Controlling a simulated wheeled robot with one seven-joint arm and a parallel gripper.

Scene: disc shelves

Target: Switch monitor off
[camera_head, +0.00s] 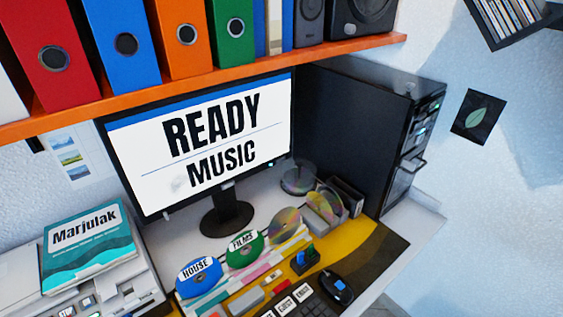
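The monitor (229,187) stands on its dark stand (227,217) on the white desk. Its screen is lit and reads "READY MUSIC" on white under a blue band. I cannot make out a power button on its frame. My gripper is not in this view.
An orange shelf (220,81) with several binders and a dark speaker (362,18) runs just above the monitor. A black computer tower (362,130) stands at the right. Disc holders, a keyboard (293,302) and a mouse (337,288) crowd the front. A printer (137,286) is at the left.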

